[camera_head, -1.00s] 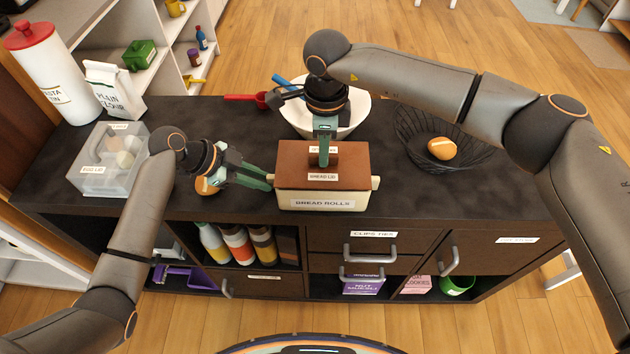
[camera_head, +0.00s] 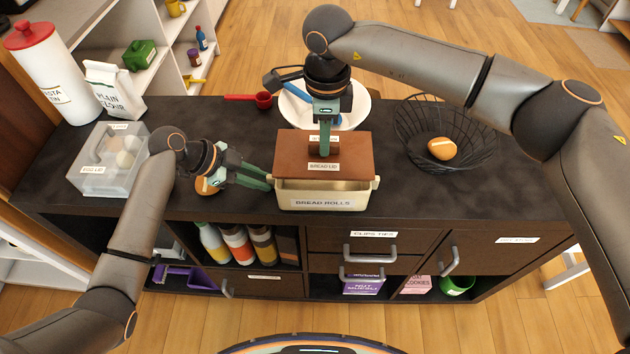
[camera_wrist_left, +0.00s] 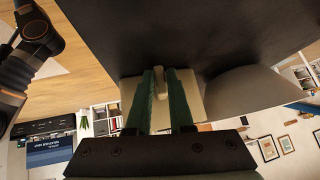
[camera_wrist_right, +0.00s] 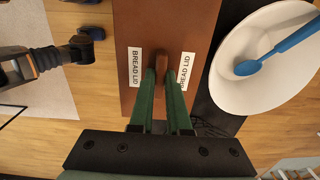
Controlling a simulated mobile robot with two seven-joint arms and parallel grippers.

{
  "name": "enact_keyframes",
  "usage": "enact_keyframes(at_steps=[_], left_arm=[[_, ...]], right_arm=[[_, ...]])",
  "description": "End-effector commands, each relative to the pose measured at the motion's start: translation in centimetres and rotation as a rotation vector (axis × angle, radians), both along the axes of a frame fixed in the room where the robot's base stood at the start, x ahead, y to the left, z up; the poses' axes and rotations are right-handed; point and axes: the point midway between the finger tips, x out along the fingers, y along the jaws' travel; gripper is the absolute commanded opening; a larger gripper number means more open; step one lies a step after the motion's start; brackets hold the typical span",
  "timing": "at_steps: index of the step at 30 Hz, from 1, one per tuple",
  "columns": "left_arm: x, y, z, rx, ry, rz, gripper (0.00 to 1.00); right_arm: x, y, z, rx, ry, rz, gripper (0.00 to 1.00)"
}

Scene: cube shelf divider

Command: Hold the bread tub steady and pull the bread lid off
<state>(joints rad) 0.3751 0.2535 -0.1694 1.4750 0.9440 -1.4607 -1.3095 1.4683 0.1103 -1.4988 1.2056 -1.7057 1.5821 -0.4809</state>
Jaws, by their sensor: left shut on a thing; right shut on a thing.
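The cream bread tub (camera_head: 322,198), labelled "BREAD ROLLS", stands near the front edge of the dark counter. The brown bread lid (camera_head: 295,158) is held above the tub, with a gap showing the tub's opening at the front. My right gripper (camera_head: 323,150) is shut on the lid's handle, which also shows between its fingers in the right wrist view (camera_wrist_right: 187,68). My left gripper (camera_head: 270,182) is shut on the handle at the tub's left end; the tub's handle shows between its fingers in the left wrist view (camera_wrist_left: 159,80). The tub's inside is mostly hidden by the lid.
A white bowl (camera_head: 355,108) with a blue spoon stands behind the lid. A black wire basket (camera_head: 475,150) with a bread roll (camera_head: 441,149) is to the right. A clear egg box (camera_head: 95,180) and a red scoop (camera_head: 262,99) are leftward.

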Motion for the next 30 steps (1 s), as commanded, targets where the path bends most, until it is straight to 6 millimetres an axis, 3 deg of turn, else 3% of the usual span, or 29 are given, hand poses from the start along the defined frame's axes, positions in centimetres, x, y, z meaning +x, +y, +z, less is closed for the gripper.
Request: enact_keyframes(at_steps=[3, 4, 12, 23, 30], left_arm=[[-0.1, 0.0, -0.2, 0.003, 0.003, 0.0, 0.0], [-0.1, 0.0, -0.2, 0.003, 0.002, -0.001, 0.23], [0.0, 0.0, -0.1, 0.001, 0.001, 0.0, 0.54], [-0.1, 0.4, 0.4, 0.001, -0.001, 0.001, 0.55], [-0.9, 3.2, 3.6, 0.003, -0.003, 0.001, 0.55]], right_arm=[[0.0, 0.0, 0.0, 0.0, 0.0, 0.0, 0.0], [0.0, 0.0, 0.0, 0.0, 0.0, 0.0, 0.0], [0.0, 0.0, 0.0, 0.001, 0.0, 0.0, 0.0], [0.0, 0.0, 0.0, 0.001, 0.0, 0.0, 0.0], [0.0, 0.0, 0.0, 0.001, -0.001, 0.0, 0.0]])
